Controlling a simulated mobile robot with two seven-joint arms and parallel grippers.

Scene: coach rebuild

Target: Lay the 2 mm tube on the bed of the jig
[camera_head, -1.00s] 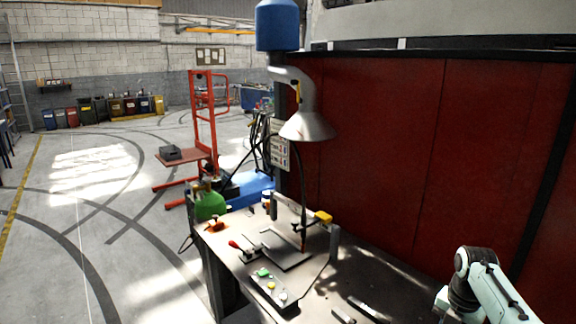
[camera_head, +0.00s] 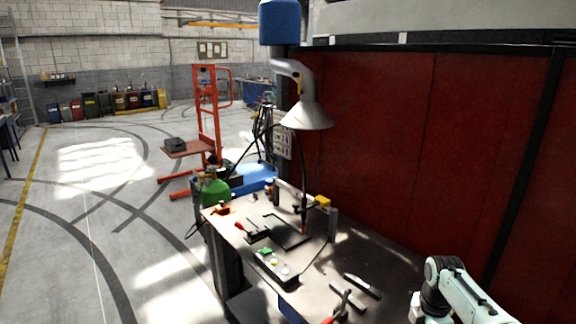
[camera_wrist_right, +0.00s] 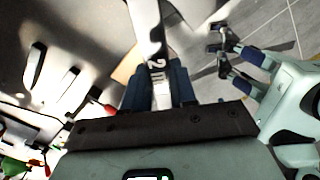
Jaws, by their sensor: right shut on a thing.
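The 2 mm tube (camera_wrist_right: 147,30) is a pale flat-looking piece marked "2 m" in the right wrist view. My right gripper (camera_wrist_right: 159,82) is shut on it, with a dark blue finger on each side. The tube's far end is cut off by the top of that view. My left gripper (camera_wrist_right: 218,50) is to the right in that view, its fingers apart and nothing visible between them. In the head view, a dark flat plate with a red-handled clamp (camera_head: 239,226), seemingly the jig (camera_head: 287,236), lies on the bench. Neither gripper shows in the head view.
The bench (camera_head: 375,250) also carries a button box (camera_head: 272,266), dark bars (camera_head: 362,286) and red-handled pliers (camera_head: 342,305). A red wall (camera_head: 400,150) runs behind. The bench right of the jig is mostly clear.

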